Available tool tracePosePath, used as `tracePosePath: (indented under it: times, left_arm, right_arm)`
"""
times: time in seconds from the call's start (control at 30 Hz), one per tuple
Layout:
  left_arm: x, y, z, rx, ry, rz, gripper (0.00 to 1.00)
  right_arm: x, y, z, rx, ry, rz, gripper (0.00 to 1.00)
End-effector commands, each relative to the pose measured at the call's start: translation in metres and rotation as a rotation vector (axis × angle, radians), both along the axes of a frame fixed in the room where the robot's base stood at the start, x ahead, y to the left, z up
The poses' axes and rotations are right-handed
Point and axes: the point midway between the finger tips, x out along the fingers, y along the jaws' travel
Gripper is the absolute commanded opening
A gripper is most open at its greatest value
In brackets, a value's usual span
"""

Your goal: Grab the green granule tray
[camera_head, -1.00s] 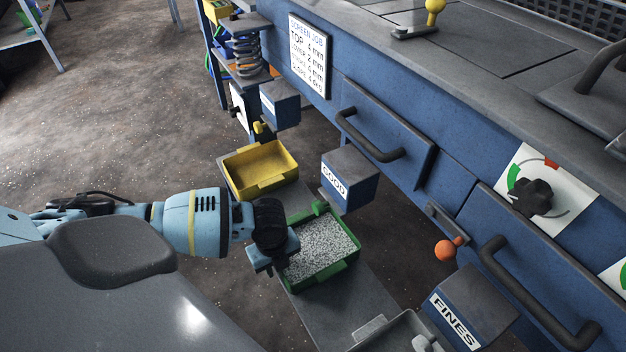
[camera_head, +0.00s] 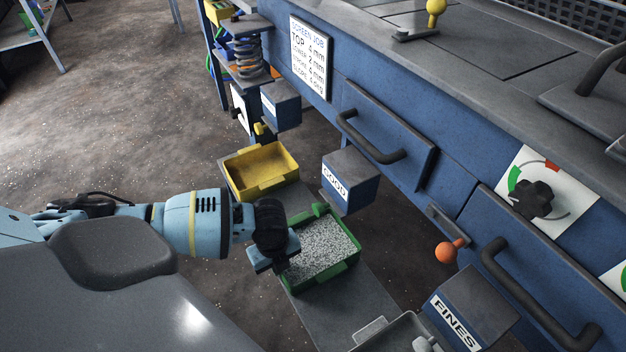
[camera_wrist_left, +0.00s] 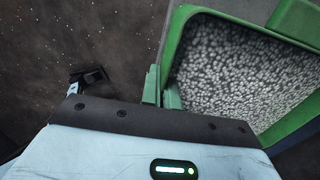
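The green granule tray (camera_head: 325,277) is full of speckled grey-white granules and sits on a grey shelf under the GOOD spout. My left gripper (camera_head: 276,258) is at the tray's near-left side, close to its rim. In the left wrist view the tray's green wall (camera_wrist_left: 172,60) and a green tab at its side are just ahead of the gripper. One dark finger (camera_wrist_left: 88,78) shows to the left, apart from the tab; the gripper looks open. The other finger is hidden. My right gripper is not in view.
A yellow tray (camera_head: 262,170) stands beyond the green one, and a grey tray (camera_head: 400,335) stands nearer under the FINES spout (camera_head: 468,310). The GOOD spout (camera_head: 349,180) overhangs the green tray's far side. The blue machine with its handles fills the right. Open floor lies left.

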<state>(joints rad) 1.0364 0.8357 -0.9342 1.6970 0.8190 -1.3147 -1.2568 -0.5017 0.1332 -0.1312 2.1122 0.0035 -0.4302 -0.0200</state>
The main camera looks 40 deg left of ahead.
Motion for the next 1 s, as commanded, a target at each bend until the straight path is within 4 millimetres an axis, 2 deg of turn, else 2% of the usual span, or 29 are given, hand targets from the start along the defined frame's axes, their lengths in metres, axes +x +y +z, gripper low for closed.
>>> tracePosePath:
  times: [0.6,0.87,1.0]
  left_arm:
    - [0.0002,0.0003,0.0003,0.001,0.0,0.0,0.0]
    - [0.0017,-0.0001,0.0018,-0.001,-0.005,0.0,0.0]
    - [0.0021,0.0001,0.0099,-0.001,-0.006,0.001,0.0]
  right_arm:
    - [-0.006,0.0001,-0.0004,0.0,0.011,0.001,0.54]
    - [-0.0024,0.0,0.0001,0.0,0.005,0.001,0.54]
    - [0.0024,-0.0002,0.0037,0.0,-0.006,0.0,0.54]
